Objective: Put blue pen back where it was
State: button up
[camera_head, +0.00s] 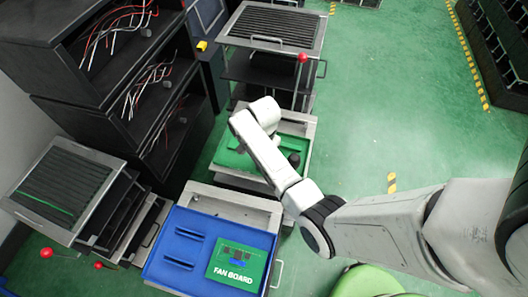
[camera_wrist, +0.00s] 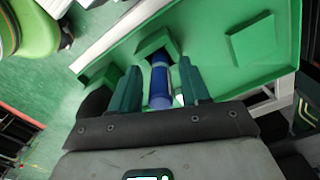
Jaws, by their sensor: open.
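In the wrist view the blue pen (camera_wrist: 160,84) lies between the two fingers of my gripper (camera_wrist: 159,68), with one finger on each side. Its far end is at a small green block (camera_wrist: 153,41) on the green tray (camera_wrist: 212,30); I cannot tell whether it rests in that block. The fingers are open; whether either touches the pen is unclear. In the head view my arm reaches over the green tray (camera_head: 232,156) in the middle cart, and it hides the pen and most of the gripper.
A blue tray (camera_head: 208,225) with a green fan board (camera_head: 237,266) is in front. A slatted rack (camera_head: 62,190) stands at left, another (camera_head: 275,27) behind the green tray. A dark shelf (camera_head: 120,75) holds wires. Green floor (camera_head: 400,110) at right is free.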

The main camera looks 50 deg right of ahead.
notch_tip(320, 180, up, 12)
jog(key=shift+r, duration=0.15)
jog(key=s+a+n, duration=0.6)
jog(key=s+n, duration=0.3)
jog(key=s, duration=0.1)
jog(key=s+a+f+n+t, duration=0.1)
jog(key=s+a+n, duration=0.6)
jog(key=s+n, duration=0.2)
jog(key=shift+s, duration=0.55)
